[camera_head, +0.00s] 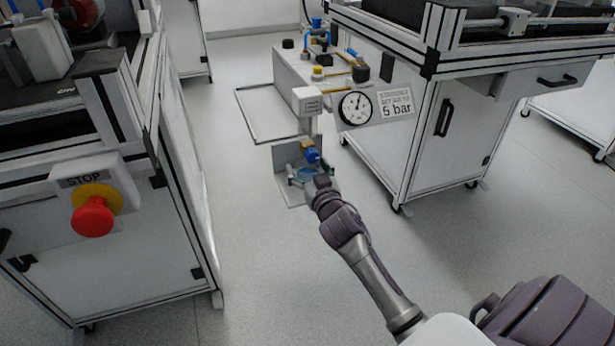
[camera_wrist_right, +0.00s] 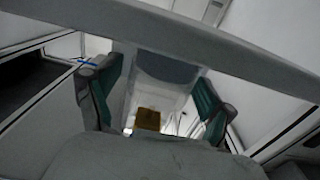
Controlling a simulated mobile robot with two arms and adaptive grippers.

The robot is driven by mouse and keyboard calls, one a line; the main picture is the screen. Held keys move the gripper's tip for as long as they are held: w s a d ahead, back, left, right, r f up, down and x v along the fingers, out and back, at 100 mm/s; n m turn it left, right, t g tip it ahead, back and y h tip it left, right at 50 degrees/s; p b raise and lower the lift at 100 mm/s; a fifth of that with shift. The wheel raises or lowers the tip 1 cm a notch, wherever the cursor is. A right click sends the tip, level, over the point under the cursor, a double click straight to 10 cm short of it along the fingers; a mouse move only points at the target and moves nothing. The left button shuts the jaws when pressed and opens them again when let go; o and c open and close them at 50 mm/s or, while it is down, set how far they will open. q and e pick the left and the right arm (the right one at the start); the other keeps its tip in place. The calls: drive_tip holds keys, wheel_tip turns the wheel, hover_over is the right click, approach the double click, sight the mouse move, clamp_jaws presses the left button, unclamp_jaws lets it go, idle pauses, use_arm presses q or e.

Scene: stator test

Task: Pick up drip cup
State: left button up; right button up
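The drip cup (camera_head: 306,174) appears as a small bluish cup at the stand under the gauge in the head view. My right gripper (camera_head: 309,182) is at the cup, coming from the front right, and partly hides it. In the right wrist view, the two green-padded fingers (camera_wrist_right: 158,105) are wide apart. A translucent grey-blue body (camera_wrist_right: 165,72), which looks like the cup, shows between or beyond them. I see a narrow gap beside the left finger; contact on the right is unclear. My left gripper is out of view.
A pressure gauge (camera_head: 355,107) and a "5 bar" sign (camera_head: 397,104) stand just above the cup's stand. A white cabinet (camera_head: 425,150) is close on the right. A workstation with a red stop button (camera_head: 93,216) stands left. The floor between is clear.

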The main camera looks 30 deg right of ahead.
drive_tip(key=c, duration=0.8)
